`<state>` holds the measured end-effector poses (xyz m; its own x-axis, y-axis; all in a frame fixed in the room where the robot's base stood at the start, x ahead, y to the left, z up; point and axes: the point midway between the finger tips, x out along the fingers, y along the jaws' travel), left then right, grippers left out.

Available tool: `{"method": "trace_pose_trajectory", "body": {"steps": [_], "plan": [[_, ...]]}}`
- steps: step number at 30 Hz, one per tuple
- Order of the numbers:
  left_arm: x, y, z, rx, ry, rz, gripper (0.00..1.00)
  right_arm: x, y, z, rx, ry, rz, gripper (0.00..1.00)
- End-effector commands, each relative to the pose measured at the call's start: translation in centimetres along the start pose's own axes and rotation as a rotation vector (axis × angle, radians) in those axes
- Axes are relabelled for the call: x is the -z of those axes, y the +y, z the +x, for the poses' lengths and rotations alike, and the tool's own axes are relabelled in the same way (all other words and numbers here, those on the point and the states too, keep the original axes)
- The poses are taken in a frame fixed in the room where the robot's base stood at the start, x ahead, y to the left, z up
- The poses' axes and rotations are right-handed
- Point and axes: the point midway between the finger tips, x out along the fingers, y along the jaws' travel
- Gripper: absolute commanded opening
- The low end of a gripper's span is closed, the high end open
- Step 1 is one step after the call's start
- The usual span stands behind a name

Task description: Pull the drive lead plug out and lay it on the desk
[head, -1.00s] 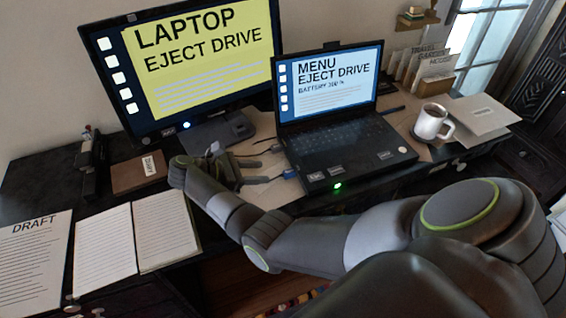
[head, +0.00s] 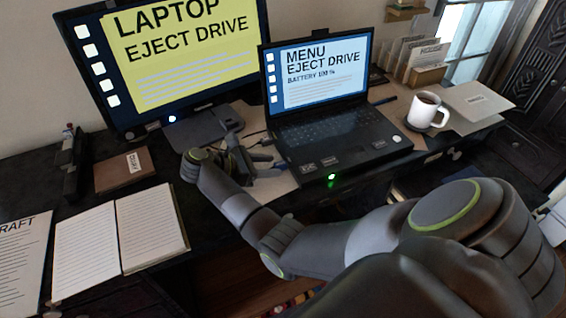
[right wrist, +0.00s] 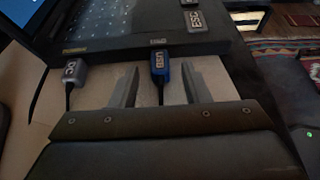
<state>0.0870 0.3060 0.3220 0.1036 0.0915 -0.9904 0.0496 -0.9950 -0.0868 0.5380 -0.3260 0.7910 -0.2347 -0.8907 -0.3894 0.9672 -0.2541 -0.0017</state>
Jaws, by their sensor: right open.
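A blue plug (right wrist: 161,70) marked USB sits in the laptop's (right wrist: 130,30) side edge, with a dark lead running from it toward my wrist. A grey plug (right wrist: 72,73) on another lead sits in the same edge, to its left in the right wrist view. My right gripper (right wrist: 160,67) is open, its two fingers on either side of the blue plug with gaps between; it is not closed on it. In the head view my right gripper (head: 245,160) is at the laptop's left side, close to the blue plug (head: 262,157). My left gripper is not in view.
A monitor (head: 180,50) stands behind on the desk (head: 30,170). A brown notebook (head: 124,170) and an open book (head: 120,235) lie to the left. A mug (head: 427,110) stands right of the laptop. Bare desk shows between the notebook and my right gripper.

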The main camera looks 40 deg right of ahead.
Motion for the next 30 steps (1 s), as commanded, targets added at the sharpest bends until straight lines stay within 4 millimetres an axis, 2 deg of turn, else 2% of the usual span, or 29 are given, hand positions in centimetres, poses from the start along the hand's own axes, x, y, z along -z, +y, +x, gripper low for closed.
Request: {"method": "trace_pose_trajectory", "body": {"steps": [3, 9, 30], "plan": [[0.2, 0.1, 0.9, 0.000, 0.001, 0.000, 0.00, 0.2, 0.0, 1.4, 0.001, -0.001, 0.002, 0.42], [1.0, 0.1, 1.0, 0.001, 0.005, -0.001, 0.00, -0.1, 0.0, 2.4, 0.000, -0.001, 0.002, 0.42], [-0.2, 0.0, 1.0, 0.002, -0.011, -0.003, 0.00, 0.0, 0.0, 2.5, -0.001, 0.000, 0.001, 0.42]]}}
